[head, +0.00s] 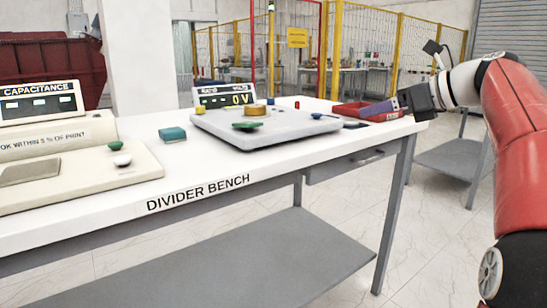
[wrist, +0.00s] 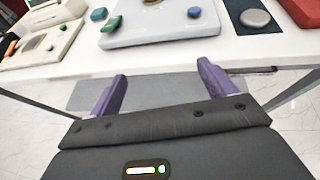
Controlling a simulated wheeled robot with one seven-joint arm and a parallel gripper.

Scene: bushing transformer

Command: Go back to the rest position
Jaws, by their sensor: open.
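My gripper (wrist: 160,90) shows in the wrist view with its two purple fingers spread wide and nothing between them. It hangs over the front edge of the white bench top (wrist: 160,58), apart from the things on it. In the head view my gripper (head: 376,112) is at the bench's right end, at the end of my red arm, with its fingers pointing left, close to a red tray (head: 350,109). How far the fingers are from the tray I cannot tell.
A grey plate unit (head: 262,125) with colored knobs stands on the bench. Left are a teal block (head: 172,134) and the capacitance meter (head: 40,102). A lower grey shelf (head: 230,262) runs beneath. Yellow fencing (head: 335,45) stands behind.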

